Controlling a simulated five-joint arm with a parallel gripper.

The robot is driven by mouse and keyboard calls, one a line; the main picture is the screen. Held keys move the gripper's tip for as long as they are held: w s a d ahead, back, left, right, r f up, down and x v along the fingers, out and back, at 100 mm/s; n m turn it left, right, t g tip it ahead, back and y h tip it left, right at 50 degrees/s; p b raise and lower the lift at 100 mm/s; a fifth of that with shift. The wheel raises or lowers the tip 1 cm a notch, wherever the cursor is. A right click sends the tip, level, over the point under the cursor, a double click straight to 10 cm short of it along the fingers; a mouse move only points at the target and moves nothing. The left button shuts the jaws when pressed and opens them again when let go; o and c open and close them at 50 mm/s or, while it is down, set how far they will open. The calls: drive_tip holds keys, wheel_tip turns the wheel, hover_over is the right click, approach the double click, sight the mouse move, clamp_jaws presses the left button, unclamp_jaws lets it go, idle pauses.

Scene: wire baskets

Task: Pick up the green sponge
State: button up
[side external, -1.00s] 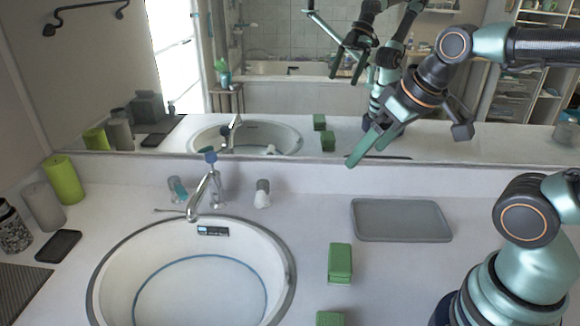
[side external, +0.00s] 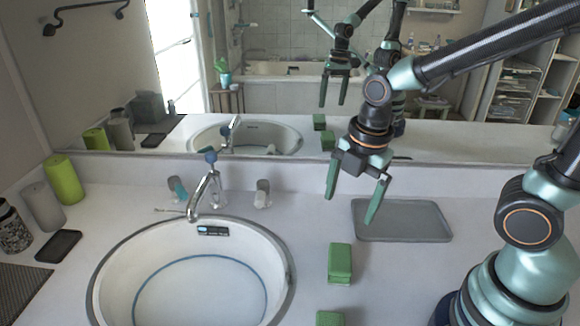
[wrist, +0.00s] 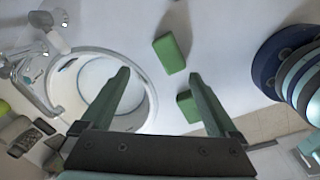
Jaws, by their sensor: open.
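A green sponge (side external: 340,262) lies on the white counter to the right of the sink. A second green sponge (side external: 330,318) lies nearer the front, cut off by the bottom edge of the side view. Both show in the wrist view, one farther up (wrist: 171,54) and one lower (wrist: 188,106), partly behind the right finger. My gripper (side external: 350,206) is open and empty, pointing down above the counter, over and behind the first sponge. In the wrist view its two fingers (wrist: 160,82) are spread wide, with nothing between them in their grasp.
The round sink (side external: 104,270) with a faucet (side external: 205,190) is left of the sponges. A grey tray (side external: 402,222) lies flat behind and to the right. A mirror (side external: 300,90) stands along the back. The counter around the first sponge is clear.

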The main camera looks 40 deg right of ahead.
wheel_tip(320, 180, down, 2)
drive_tip(key=n+g, duration=0.1)
drive_tip(key=n, duration=0.6)
hover_over(340, 257)
drive_tip(key=f, duration=0.7)
drive_tip(key=shift+s+d+f, duration=0.1)
drive_tip(key=shift+s+f, duration=0.05)
drive_tip(key=shift+s, duration=0.1)
drive_tip(key=shift+w+f, duration=0.15)
drive_tip(key=shift+f, duration=1.4)
drive_tip(key=shift+w+f, duration=0.1)
drive_tip(key=shift+f, duration=1.45)
drive_tip(key=shift+c, duration=0.3)
drive_tip(key=c, duration=1.3)
drive_tip(key=shift+c, duration=0.3)
drive_tip(key=shift+r, duration=0.15)
wheel_tip(340, 257, up, 20)
